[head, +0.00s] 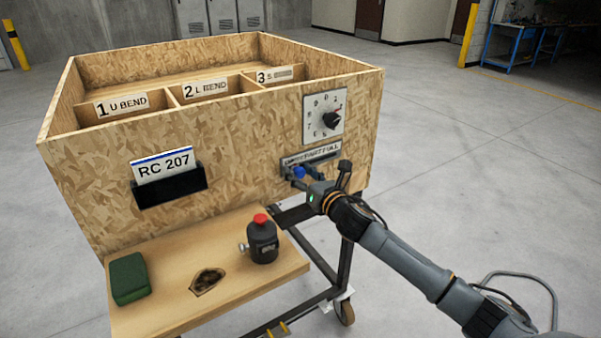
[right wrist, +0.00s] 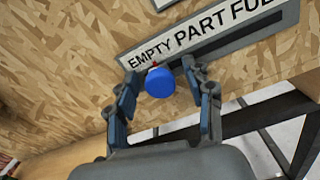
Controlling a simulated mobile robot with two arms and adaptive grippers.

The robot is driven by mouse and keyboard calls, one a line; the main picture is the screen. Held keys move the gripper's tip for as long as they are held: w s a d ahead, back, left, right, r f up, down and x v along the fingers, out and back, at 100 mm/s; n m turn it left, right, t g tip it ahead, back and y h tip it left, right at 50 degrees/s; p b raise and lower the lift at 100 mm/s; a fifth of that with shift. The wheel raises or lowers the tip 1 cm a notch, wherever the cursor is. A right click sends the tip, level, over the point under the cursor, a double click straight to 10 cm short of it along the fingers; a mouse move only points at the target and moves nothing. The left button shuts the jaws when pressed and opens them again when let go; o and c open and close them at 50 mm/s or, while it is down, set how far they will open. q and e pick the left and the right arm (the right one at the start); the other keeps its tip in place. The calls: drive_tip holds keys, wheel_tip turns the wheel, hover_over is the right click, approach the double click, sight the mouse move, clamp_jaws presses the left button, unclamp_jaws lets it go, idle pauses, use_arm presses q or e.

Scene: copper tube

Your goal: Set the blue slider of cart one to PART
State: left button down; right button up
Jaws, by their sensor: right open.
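The cart (head: 110,195) is a chipboard box on a dark frame. On its front, at the right, is a label strip (head: 311,156); in the right wrist view the strip (right wrist: 203,39) reads EMPTY, PART and the start of FULL. The blue slider knob (right wrist: 160,83) sits below it, its small red pointer under the end of EMPTY, left of PART. The knob also shows in the head view (head: 299,172). My right gripper (right wrist: 161,74) is open, with one finger on each side of the knob; contact cannot be told. My left gripper is not in view.
Above the strip is a dial (head: 324,116). A card, RC 207 (head: 162,166), stands in a dark holder at the left. Floor to the right is clear.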

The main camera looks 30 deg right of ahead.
sight(312, 160)
drive_tip(key=shift+c, duration=0.2)
clamp_jaws()
drive_tip(key=d, duration=0.6)
drive_tip(key=shift+w+d, duration=0.1)
drive_tip(key=shift+w, duration=0.15)
drive_tip(key=shift+o, duration=0.2)
unclamp_jaws()
